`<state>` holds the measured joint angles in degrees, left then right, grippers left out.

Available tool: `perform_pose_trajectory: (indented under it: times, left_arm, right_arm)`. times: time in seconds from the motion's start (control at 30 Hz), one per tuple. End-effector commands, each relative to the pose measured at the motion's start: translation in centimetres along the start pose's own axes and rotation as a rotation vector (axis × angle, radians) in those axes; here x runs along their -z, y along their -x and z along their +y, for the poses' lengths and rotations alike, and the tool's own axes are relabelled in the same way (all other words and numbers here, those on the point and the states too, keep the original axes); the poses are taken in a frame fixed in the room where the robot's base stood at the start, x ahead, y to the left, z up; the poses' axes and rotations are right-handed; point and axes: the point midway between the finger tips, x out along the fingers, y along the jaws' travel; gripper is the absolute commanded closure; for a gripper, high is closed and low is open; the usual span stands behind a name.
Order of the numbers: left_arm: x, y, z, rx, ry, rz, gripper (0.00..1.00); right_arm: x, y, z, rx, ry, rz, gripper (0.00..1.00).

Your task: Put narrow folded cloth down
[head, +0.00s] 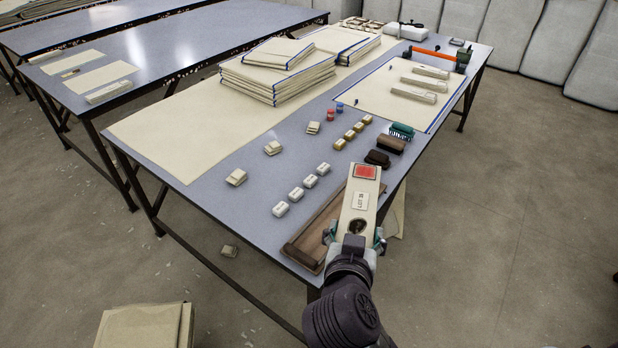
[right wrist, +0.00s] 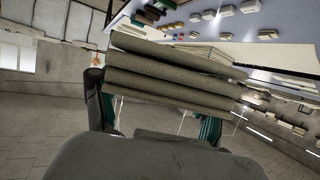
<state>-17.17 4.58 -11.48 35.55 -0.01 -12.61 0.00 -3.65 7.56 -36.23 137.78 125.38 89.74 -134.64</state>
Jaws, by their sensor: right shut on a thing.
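A narrow folded cream cloth (head: 361,192) with a red square, a "LOT 18" label and a dark round mark is held in my right gripper (head: 355,242). The gripper is shut on its near end, a finger at each side. In the right wrist view the cloth (right wrist: 175,78) shows as several stacked layers between the fingers (right wrist: 150,112). In the head view the cloth covers part of the table's near right edge, beside a brown wooden tray (head: 297,250). I cannot tell whether it touches the tray or table. My left gripper is not in view.
The grey table (head: 225,205) holds white blocks (head: 296,193), small cloth stacks (head: 236,177), dark brown blocks (head: 377,158) and a green brush (head: 401,131). Large folded cloth stacks (head: 277,80) stand farther back. A cream box-like thing (head: 145,326) is at the lower left.

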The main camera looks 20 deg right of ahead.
Motion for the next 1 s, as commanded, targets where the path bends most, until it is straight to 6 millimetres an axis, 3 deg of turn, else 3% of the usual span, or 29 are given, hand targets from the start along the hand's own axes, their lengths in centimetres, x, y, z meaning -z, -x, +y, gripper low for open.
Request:
perform_pose_trajectory:
  times: [0.17, 0.3, 0.5, 0.6, 0.77, 1.0]
  left_arm:
    - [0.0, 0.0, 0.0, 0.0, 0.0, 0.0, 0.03]
    - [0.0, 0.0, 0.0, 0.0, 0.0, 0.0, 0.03]
    - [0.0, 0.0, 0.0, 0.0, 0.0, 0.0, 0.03]
    - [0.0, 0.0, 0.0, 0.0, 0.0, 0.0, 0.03]
    - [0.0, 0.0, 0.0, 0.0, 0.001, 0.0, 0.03]
    - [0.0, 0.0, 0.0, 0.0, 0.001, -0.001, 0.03]
  right_arm:
    - [-0.7, -4.6, -1.2, -0.071, -0.006, 0.014, 0.67]
    - [-1.3, -10.5, -1.8, -0.162, -0.035, 0.019, 0.67]
    - [-2.0, -18.0, -1.0, -0.283, -0.097, 0.013, 0.67]
    - [-2.1, -20.5, -0.4, -0.327, -0.126, 0.008, 0.67]
    - [-2.4, -22.5, 0.3, -0.365, -0.152, 0.001, 0.67]
    - [-2.5, -22.8, 0.4, -0.37, -0.158, 0.0, 0.67]
